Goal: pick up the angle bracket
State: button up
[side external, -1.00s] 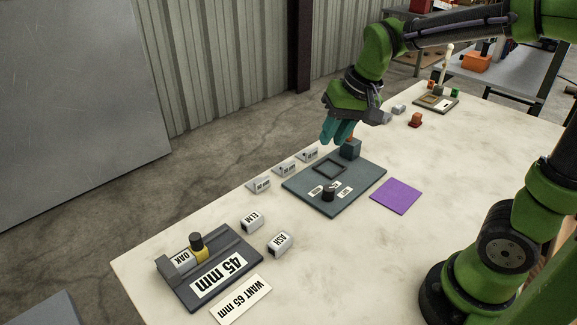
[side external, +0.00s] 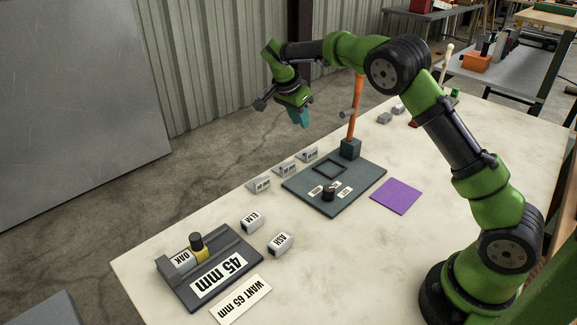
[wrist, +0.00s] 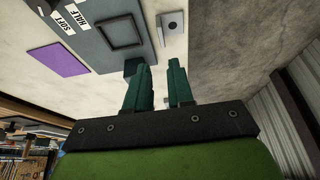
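Three small light-grey angled pieces with labelled faces (side external: 262,184) (side external: 285,168) (side external: 308,154) stand in a row along the far edge of the dark plate; I cannot tell surely which piece is the angle bracket. In the wrist view, a light-grey piece with a dark round spot (wrist: 173,27) lies beyond the fingertips. My gripper (side external: 300,119) hangs in the air above and behind the row, touching nothing. Its teal fingers (wrist: 160,66) are apart with nothing between them.
Labelled blocks (side external: 251,222) (side external: 280,243) and a gauge board (side external: 185,283) are nearer.

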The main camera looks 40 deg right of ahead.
aim_at(311, 150)
jog(key=x, duration=1.4)
jog(key=shift+w, duration=0.1)
grip_shut()
